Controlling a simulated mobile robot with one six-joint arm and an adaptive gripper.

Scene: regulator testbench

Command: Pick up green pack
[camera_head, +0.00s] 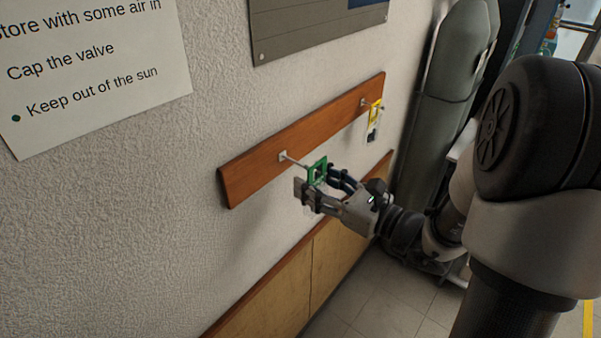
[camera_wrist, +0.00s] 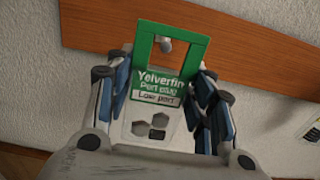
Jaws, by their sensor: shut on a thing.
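The green pack (camera_head: 317,170) is a flat card with a green hang-hole frame on top and a clear lower part with hexagonal shapes. In the head view it is at the end of a thin peg on the wooden rail. My gripper (camera_head: 322,190) is shut on the pack, with blue-padded fingers on both sides. The wrist view also shows my gripper (camera_wrist: 165,105) around its sides. Its lower end is partly hidden by the gripper.
The wooden rail (camera_head: 250,167) runs along the white textured wall. A yellow pack (camera_head: 375,115) hangs on a second peg (camera_head: 363,102) farther right. A paper sign (camera_head: 90,70) is at upper left. Wooden panelling (camera_head: 280,290) is below, with tiled floor (camera_head: 390,305) to the right.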

